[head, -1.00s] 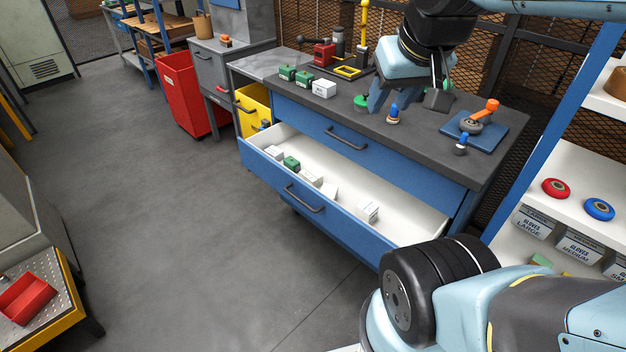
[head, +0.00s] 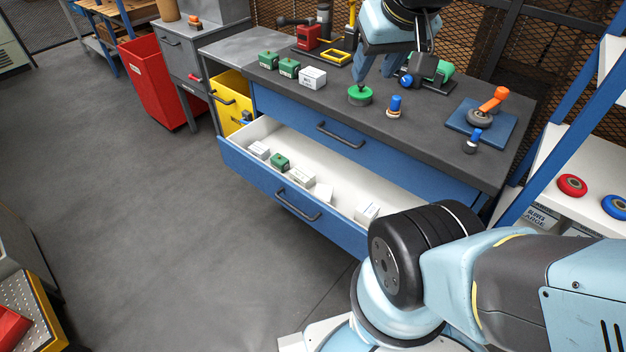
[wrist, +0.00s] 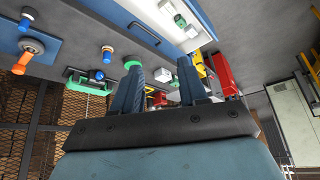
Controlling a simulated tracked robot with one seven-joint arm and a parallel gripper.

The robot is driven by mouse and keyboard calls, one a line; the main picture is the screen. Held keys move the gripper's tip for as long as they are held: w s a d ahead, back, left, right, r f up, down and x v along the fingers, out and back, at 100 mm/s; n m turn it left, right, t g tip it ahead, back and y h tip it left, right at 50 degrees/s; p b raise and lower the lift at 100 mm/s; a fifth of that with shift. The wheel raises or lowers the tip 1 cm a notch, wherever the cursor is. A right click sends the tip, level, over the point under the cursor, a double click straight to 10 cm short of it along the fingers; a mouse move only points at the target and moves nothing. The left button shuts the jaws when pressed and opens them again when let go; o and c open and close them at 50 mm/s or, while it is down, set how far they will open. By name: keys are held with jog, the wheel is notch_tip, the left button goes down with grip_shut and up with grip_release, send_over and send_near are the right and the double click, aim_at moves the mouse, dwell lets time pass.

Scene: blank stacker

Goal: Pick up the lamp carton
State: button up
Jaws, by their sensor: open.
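Small cartons sit in the open white-lined drawer (head: 340,178): a green one (head: 280,162), a white one (head: 258,150), another white one (head: 301,178) and a white one (head: 367,212) at the right. On the bench top (head: 420,125) are two green cartons (head: 289,67) (head: 268,59) and a white carton (head: 312,77). The labels are too small to read, so I cannot tell which is the lamp carton. My gripper (head: 376,73) is open and empty above the bench, near a round green-topped object (head: 360,94). Its two fingers (wrist: 158,68) show apart in the wrist view.
Blue-topped pieces (head: 395,106) (head: 471,141) and a blue plate (head: 458,122) with an orange-handled tool (head: 490,102) stand on the bench right. A yellow bin (head: 232,100) and red bin (head: 158,82) are left. A shelf (head: 553,160) stands right. The floor in front is clear.

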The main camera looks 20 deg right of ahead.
jog(key=shift+o, duration=0.3)
jog(key=shift+o, duration=0.8)
jog(key=shift+w, duration=0.1)
jog(key=shift+o, duration=0.7)
jog(key=shift+w+f, duration=0.1)
jog(key=shift+w, duration=0.2)
jog(key=o, duration=0.6)
jog(key=w+f+m+g, duration=0.1)
jog(key=w+f, duration=0.3)
jog(key=w, duration=0.4)
jog(key=shift+w+f, duration=0.25)
jog(key=shift+f, duration=0.15)
jog(key=m+g, duration=0.3)
send_over(323, 193)
notch_tip(323, 193, down, 23)
jog(key=f, duration=0.8)
jog(key=f+m+g, duration=0.1)
jog(key=f, duration=0.7)
jog(key=f+m, duration=0.1)
jog(key=f, duration=0.7)
jog(key=shift+w+d+f+g, duration=0.1)
jog(key=shift+w+g, duration=0.2)
jog(key=shift+w, duration=0.1)
jog(key=shift+s+f, duration=0.2)
jog(key=shift+f, duration=1.1)
jog(key=shift+s+f, duration=0.15)
jog(key=shift+f, duration=1.15)
